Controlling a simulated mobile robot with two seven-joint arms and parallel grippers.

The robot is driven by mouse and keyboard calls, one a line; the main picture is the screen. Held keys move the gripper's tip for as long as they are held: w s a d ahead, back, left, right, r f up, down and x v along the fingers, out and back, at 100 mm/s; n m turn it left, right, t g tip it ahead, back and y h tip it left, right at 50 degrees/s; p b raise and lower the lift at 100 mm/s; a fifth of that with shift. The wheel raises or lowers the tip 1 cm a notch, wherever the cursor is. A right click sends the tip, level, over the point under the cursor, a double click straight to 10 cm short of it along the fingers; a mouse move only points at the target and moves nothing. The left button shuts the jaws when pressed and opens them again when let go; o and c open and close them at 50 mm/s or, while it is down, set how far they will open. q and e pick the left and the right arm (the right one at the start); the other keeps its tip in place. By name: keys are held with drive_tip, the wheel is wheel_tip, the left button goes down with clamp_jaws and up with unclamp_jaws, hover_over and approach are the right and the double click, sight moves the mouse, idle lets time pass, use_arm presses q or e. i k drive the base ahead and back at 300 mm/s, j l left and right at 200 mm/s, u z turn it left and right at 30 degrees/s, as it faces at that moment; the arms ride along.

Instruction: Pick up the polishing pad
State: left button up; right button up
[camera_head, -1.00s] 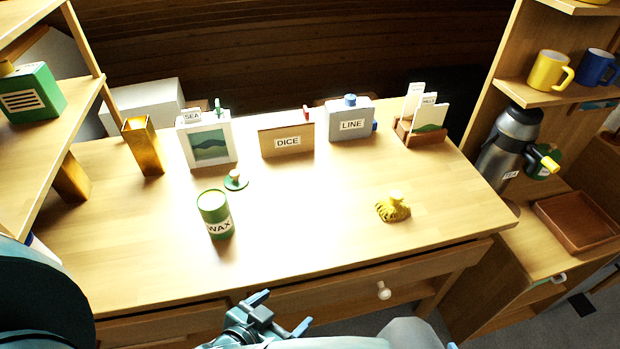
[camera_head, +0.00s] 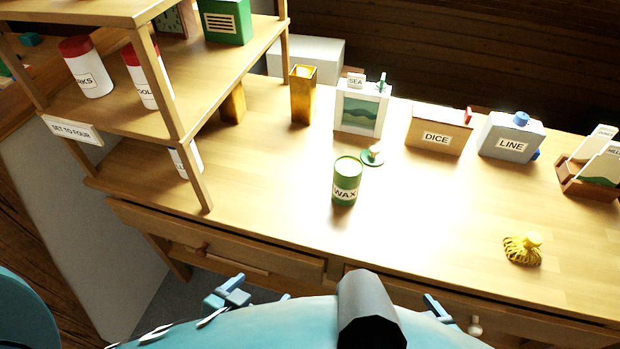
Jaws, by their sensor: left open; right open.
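The polishing pad appears to be the yellow, stringy pad with a round knob (camera_head: 522,249). It lies on the right front part of the wooden desk (camera_head: 430,225), knob up, with nothing touching it. My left gripper (camera_head: 230,292) is open and empty, low in the picture in front of the desk's drawers, well left of the pad. My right gripper (camera_head: 437,308) is open at the bottom, in front of the desk edge and below and left of the pad. It is partly hidden by my own body.
A green WAX tin (camera_head: 346,182) and a green knobbed disc (camera_head: 372,155) stand mid-desk. A DICE box (camera_head: 438,131), LINE box (camera_head: 510,136), picture frame (camera_head: 360,108) and card holder (camera_head: 590,170) line the back. A shelf unit (camera_head: 190,95) rises at left. Desk around the pad is clear.

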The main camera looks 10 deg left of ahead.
sight(527, 247)
drive_tip(key=z, duration=1.4)
